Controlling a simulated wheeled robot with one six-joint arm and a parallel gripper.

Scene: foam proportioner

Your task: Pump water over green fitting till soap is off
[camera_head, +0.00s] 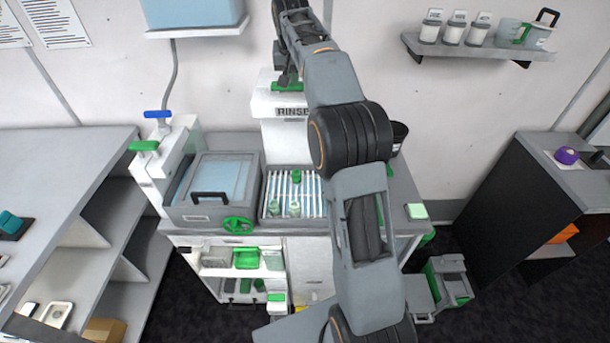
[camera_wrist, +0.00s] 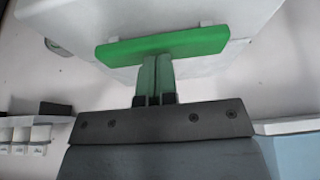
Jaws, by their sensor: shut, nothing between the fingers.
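The white rinse unit (camera_head: 283,135), marked RINSE, stands at the back of the bench with a green bar (camera_head: 287,88) near its top. In the wrist view this green bar (camera_wrist: 165,44) spans the white housing. My gripper (camera_wrist: 156,60) is shut and empty, its fingertips at the bar's lower edge and seemingly touching it. In the head view my gripper (camera_head: 289,78) is small and partly hidden by my arm. Green fittings (camera_head: 294,209) stand on the slatted white rack (camera_head: 271,207) below the unit; another fitting (camera_head: 296,176) is farther back. Soap and water cannot be made out.
A grey basin with a clear lid (camera_head: 221,178) and a green handwheel (camera_head: 238,225) stands left of the rack. Left of it is a white unit with blue and green levers (camera_head: 145,147). A wall shelf (camera_head: 480,50) holds containers. My arm covers the bench's right middle.

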